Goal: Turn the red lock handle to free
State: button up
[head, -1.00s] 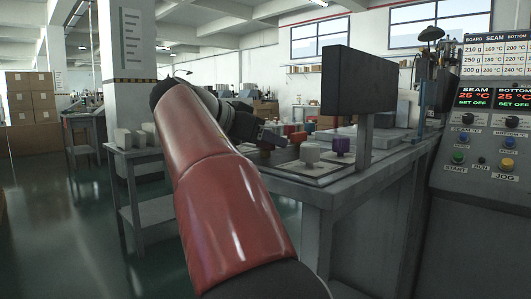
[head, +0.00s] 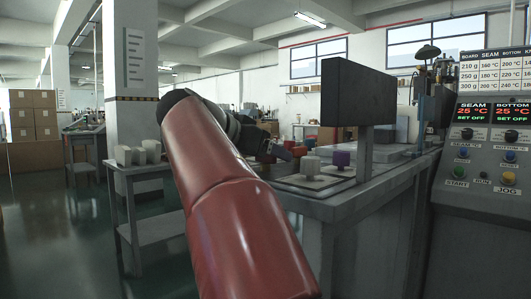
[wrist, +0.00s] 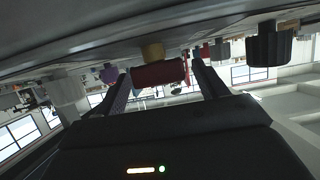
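The red lock handle (wrist: 158,73) is a short red bar on a yellow collar (wrist: 152,51), seen in the wrist view below the grey surface that fills the top of that upside-down picture. My gripper (wrist: 162,68) is open, with one dark finger on each side of the bar. A narrow gap shows at the right finger; whether the left fingertip touches the bar I cannot tell. In the head view my gripper (head: 283,149) is over the left side of the grey bench, and my red arm hides much around it. The handle cannot be made out clearly there.
A control console (head: 485,180) is at the right. A side table (head: 142,172) stands left.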

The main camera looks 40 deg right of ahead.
jog(key=v, duration=0.8)
dwell(0.7)
